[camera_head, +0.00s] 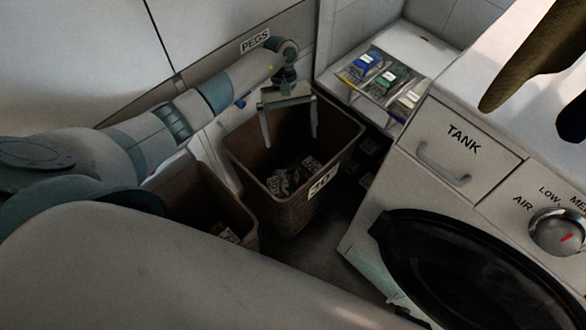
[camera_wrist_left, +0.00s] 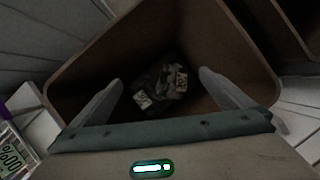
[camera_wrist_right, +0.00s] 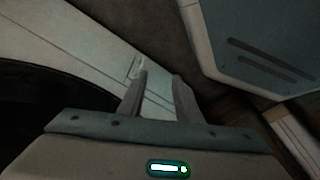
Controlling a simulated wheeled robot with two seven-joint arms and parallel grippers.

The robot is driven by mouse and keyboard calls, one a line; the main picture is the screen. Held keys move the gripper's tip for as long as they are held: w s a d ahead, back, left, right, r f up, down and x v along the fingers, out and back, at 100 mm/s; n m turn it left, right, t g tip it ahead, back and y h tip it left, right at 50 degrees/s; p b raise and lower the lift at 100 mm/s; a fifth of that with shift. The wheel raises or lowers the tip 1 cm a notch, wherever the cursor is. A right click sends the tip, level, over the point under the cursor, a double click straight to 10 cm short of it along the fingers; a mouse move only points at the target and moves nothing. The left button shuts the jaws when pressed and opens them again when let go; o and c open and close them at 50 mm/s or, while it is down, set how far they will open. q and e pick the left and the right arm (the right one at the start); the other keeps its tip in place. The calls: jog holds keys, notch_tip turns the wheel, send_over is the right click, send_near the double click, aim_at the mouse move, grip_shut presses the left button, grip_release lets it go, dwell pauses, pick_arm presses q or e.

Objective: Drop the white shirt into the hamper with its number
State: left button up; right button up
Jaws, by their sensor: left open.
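A brown hamper (camera_head: 245,157) with a white number tag (camera_head: 322,183), whose two digits I cannot read surely, stands below my left gripper (camera_head: 290,141). The left gripper is open and empty, its fingers pointing down into the hamper's mouth. Crumpled, patterned grey-and-white cloth with pale tags (camera_head: 285,181) lies on the hamper's floor. It also shows between the open fingers in the left wrist view (camera_wrist_left: 165,82), below them and apart. I cannot tell if the white shirt is among it. My right gripper (camera_wrist_right: 161,75) is partly open and empty beside a pale panel in the right wrist view.
A second brown hamper (camera_head: 205,190) stands to the left, partly hidden by my arm, with something pale inside. A washer with a TANK drawer (camera_head: 455,150) and a dark round door (camera_head: 450,270) fills the right.

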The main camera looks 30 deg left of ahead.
pick_arm(q)
jog(key=b+v, duration=0.1)
jog(key=v, duration=0.9)
jog(key=shift+r+b, duration=0.35)
pick_arm(e)
jog(key=r, duration=0.2)
jog(key=w+r, duration=0.1)
jog(key=r, duration=0.2)
jog(key=shift+a+r, duration=0.15)
pick_arm(q)
jog(key=shift+w, duration=0.1)
pick_arm(e)
jog(key=shift+s, duration=0.15)
